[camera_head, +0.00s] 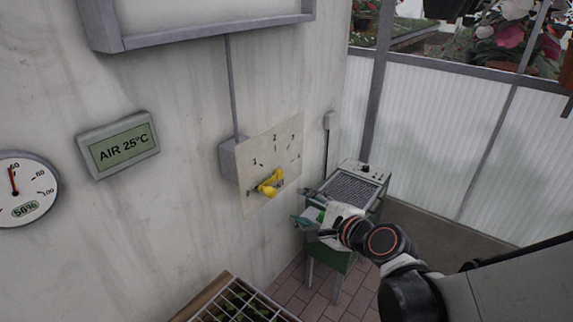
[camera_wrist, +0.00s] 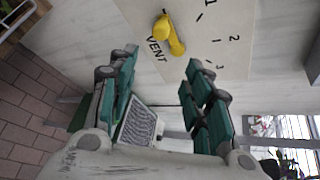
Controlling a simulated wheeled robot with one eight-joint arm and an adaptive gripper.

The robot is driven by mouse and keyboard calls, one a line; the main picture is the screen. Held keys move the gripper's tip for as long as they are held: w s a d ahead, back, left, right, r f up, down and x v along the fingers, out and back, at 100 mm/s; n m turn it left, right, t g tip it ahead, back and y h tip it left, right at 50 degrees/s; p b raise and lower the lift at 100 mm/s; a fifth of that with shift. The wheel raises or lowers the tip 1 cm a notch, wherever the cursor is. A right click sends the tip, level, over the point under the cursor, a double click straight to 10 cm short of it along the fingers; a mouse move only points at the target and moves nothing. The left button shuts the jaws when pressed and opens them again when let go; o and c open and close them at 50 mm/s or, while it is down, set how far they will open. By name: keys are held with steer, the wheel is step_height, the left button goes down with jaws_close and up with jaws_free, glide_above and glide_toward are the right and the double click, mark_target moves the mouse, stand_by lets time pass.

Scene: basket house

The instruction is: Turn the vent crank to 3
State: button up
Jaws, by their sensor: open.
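The yellow vent crank (camera_head: 270,183) sits on a pale dial plate (camera_head: 262,150) on the wall. The plate has marks numbered 0 to 4. In the head view the crank's arm slants down and left, toward the 0 side. In the wrist view the crank (camera_wrist: 177,45) lies beyond the fingertips, beside the word VENT. My gripper (camera_head: 303,207) is open and empty, right of and a little below the crank, apart from it. Its green-padded fingers (camera_wrist: 160,62) stand spread in the wrist view, with the plate beyond them.
A wire-grid tray (camera_head: 240,305) is at the bottom. An air display (camera_head: 118,143) and round gauge (camera_head: 22,190) hang left. Wall around the plate is mostly clear.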

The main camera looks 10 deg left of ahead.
mark_target(273, 194)
steer(key=w+a+f+b, duration=0.1)
steer(key=w+a, duration=0.2)
steer(key=w+a+f+m+b, duration=0.1)
steer(key=w+a+f, duration=0.1)
steer(key=w+a, duration=0.2)
steer(key=w+a+f+m+b, duration=0.1)
steer(key=w+a, duration=0.2)
steer(key=shift+w+a+f+t+y, duration=0.2)
steer(key=shift+a+f+t+y, duration=0.1)
steer(key=shift+f+y, duration=0.1)
steer(key=shift+r, duration=0.1)
jaws_close()
